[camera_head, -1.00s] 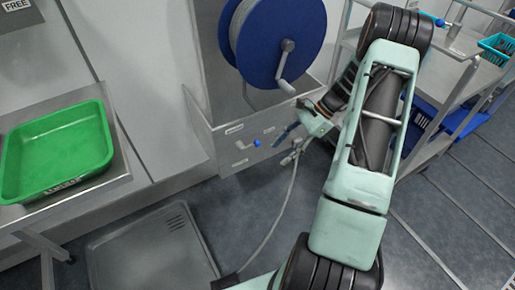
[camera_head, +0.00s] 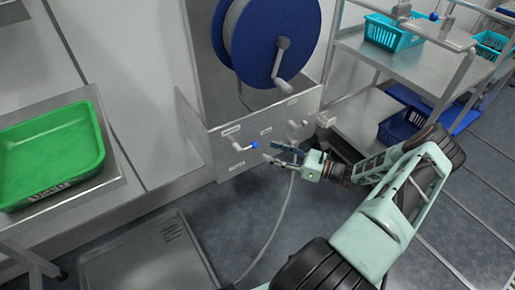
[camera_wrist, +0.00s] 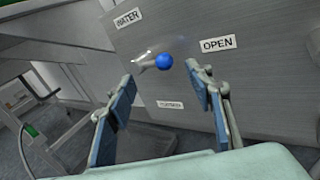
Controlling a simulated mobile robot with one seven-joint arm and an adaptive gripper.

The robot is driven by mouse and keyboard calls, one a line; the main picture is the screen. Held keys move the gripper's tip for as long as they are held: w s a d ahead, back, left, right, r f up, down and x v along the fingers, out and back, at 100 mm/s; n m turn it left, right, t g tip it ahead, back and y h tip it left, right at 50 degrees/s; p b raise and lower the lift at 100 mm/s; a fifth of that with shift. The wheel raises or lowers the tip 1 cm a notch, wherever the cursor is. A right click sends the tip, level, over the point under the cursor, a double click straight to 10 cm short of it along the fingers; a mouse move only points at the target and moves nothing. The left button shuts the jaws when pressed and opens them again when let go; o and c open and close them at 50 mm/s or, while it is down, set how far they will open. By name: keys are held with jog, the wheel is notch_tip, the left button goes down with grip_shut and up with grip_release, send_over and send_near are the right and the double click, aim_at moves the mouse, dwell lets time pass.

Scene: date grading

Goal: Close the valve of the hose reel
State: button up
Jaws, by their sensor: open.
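The hose reel (camera_head: 268,38) has blue flanges and a crank and is mounted on a grey metal panel. Below it, the valve's metal lever with a blue ball end (camera_head: 254,145) sticks out of a box front. In the wrist view the blue ball (camera_wrist: 165,61) lies between and beyond my fingertips, its lever pointing right toward the "OPEN" label (camera_wrist: 217,44). A "WATER" label (camera_wrist: 127,18) is above, and a third label (camera_wrist: 170,104), unreadable, is below. My gripper (camera_head: 270,151) is open and empty, just right of the ball; contact is not visible.
A grey hose (camera_head: 287,205) hangs below my gripper to the floor. A green tray (camera_head: 50,150) stands on the left bench. A metal rack (camera_head: 425,65) with turquoise and blue baskets is at right. A floor basin (camera_head: 140,262) lies at lower left.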

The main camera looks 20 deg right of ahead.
aim_at(256, 147)
jog(key=x, duration=0.6)
jog(key=shift+w+a, duration=0.2)
jog(key=shift+a, duration=0.05)
grip_shut()
